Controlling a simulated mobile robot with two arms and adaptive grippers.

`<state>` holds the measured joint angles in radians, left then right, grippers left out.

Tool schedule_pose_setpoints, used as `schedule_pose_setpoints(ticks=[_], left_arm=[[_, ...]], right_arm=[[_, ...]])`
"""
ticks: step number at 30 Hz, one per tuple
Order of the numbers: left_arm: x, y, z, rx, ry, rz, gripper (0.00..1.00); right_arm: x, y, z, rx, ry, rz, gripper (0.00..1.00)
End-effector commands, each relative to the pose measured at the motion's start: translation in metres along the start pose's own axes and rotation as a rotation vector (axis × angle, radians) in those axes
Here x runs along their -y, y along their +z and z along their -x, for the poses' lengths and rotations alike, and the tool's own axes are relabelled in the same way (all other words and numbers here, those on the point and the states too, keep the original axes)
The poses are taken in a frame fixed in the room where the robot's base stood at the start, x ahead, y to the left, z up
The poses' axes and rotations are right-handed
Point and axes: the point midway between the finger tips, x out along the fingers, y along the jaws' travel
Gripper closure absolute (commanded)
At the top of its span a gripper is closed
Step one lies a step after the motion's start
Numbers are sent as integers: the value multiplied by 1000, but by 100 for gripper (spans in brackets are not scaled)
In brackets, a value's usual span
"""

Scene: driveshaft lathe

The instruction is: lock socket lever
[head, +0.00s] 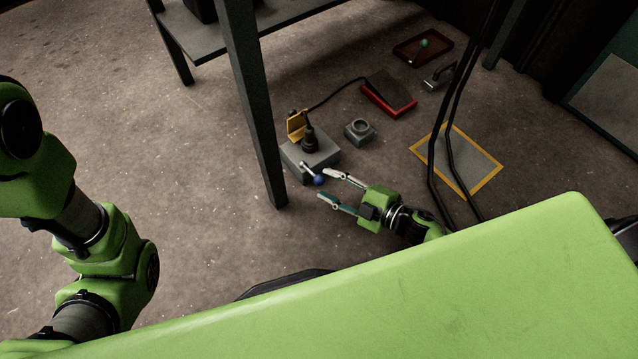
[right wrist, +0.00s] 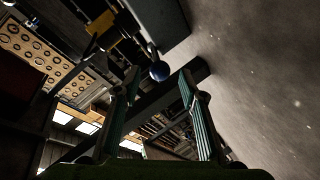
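The socket lever (head: 309,172) is a light rod with a blue ball knob (head: 319,180) on its end. It sits at the front of a grey socket block (head: 318,157) on the floor. A black plug (head: 309,137) stands upright on the block, with a yellow flap (head: 295,126) raised behind it. My right gripper (head: 332,184) is open, its fingertips close to the knob. In the right wrist view the knob (right wrist: 160,71) shows just beyond and between the open fingers (right wrist: 158,85). Contact cannot be told. My left arm is at the left; its gripper is not in view.
A table leg (head: 255,110) stands just left of the block. A small grey block with a ring (head: 360,131), a red-edged pedal (head: 388,95) and a red tray (head: 423,47) lie beyond. Black cables hang over a yellow-framed floor plate (head: 482,165).

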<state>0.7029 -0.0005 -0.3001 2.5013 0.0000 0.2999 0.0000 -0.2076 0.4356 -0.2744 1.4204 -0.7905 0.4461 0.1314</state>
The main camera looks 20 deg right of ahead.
Motion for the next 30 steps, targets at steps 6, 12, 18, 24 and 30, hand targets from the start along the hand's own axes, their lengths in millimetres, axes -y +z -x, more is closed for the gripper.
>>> schedule_pose_setpoints(ticks=[6,12,18,24,30], left_arm=[[-3,-5,17,3,0,0,60],[-4,-6,19,3,0,0,60],[-4,-6,19,2,0,0,60],[-4,-6,19,2,1,0,60],[-3,-4,15,2,1,0,60]], right_arm=[[1,1,-32,0,1,-1,62],[0,0,-41,1,0,0,62],[0,0,-41,1,0,-1,62],[0,0,-40,1,0,-1,100],[2,2,-40,2,-1,-4,100]])
